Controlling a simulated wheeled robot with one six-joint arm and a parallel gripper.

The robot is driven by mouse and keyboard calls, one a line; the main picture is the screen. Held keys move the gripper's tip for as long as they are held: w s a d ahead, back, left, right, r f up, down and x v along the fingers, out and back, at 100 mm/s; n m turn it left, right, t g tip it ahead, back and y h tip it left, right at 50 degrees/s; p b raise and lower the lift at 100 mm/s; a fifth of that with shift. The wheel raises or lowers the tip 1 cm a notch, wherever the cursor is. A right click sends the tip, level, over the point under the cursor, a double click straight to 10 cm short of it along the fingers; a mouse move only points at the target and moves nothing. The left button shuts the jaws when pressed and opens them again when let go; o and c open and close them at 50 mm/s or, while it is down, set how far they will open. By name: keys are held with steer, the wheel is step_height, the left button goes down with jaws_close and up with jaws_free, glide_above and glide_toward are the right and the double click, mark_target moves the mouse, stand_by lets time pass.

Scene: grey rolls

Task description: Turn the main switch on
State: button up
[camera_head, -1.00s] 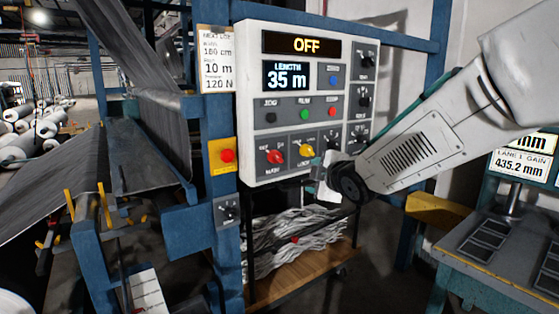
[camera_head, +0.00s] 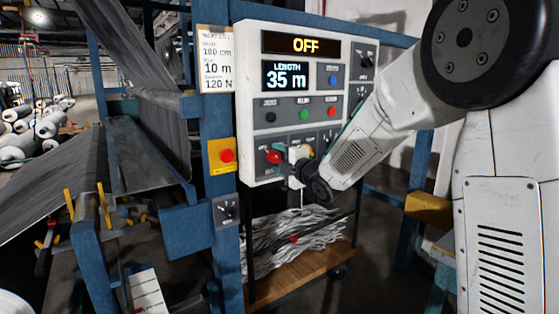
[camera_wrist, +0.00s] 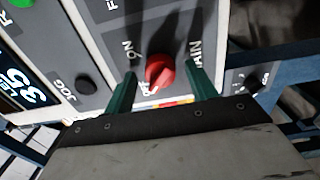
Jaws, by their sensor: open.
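The main switch is a red rotary knob (camera_head: 274,157) low on the white control panel (camera_head: 245,100). In the wrist view the red knob (camera_wrist: 160,72) sits on a grey plate with ON, OFF and MAIN lettering, its pointer toward the OFF side. My gripper (camera_wrist: 161,76) is open, its two green fingers on either side of the knob with gaps showing. In the head view my gripper (camera_head: 292,160) is just right of the knob, its fingertips hard to make out. The panel's upper display (camera_head: 306,45) reads OFF.
A length display (camera_head: 285,77) reads 35 m. Black, green, red and blue buttons are above the knob. A red button on a yellow box (camera_head: 222,156) is left of the panel. Blue frame posts stand around it.

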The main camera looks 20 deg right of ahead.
steer(key=c, duration=1)
steer(key=shift+m, duration=0.3)
steer(key=m, duration=0.3)
steer(key=shift+m, duration=0.3)
steer(key=m, duration=0.4)
steer(key=shift+m, duration=0.3)
steer(key=m, duration=0.4)
steer(key=shift+m, duration=2.5)
